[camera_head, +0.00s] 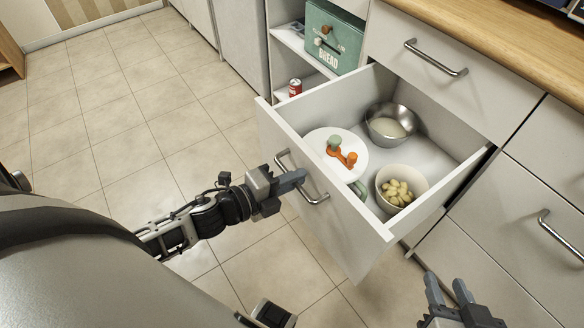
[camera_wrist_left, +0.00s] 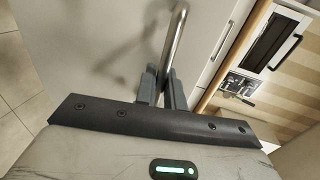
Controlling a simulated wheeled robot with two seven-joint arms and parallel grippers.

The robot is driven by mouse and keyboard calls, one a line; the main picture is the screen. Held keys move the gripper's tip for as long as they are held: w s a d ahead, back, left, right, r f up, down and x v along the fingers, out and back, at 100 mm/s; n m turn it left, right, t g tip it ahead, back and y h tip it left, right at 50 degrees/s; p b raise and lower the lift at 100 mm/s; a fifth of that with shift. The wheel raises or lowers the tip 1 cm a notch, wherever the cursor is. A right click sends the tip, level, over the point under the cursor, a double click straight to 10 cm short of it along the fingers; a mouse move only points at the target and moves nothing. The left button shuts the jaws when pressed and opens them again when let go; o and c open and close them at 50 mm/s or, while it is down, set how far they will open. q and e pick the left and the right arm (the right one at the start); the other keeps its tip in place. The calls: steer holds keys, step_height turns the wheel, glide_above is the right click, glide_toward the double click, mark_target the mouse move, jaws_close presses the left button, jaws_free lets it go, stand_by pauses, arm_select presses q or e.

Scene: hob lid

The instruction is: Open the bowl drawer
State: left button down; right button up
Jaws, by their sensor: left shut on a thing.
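The white bowl drawer (camera_head: 335,232) is pulled well out of the cabinet in the head view. Inside it are a metal bowl (camera_head: 392,122), a pale bowl of yellowish pieces (camera_head: 402,188) and a white plate (camera_head: 322,146) with an orange and green thing on it. My left gripper (camera_head: 290,181) is shut on the drawer's metal handle (camera_head: 316,196), at its left part. The handle also shows between the fingers in the left wrist view (camera_wrist_left: 176,45). My right gripper (camera_head: 449,290) is at the bottom right, its fingers apart and empty, clear of the drawer.
A closed drawer with a handle (camera_head: 436,58) sits above, under the wooden worktop (camera_head: 500,35). A green bread box (camera_head: 333,38) and a red can (camera_head: 295,87) stand on shelves at left. The tiled floor (camera_head: 120,120) at left is clear.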

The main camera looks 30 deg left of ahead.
arm_select(q)
steer(key=shift+s+a, duration=0.15)
steer(key=shift+s, duration=0.05)
steer(key=c, duration=1.6)
jaws_free()
steer(key=p+v, duration=0.1)
steer(key=v, duration=1.5)
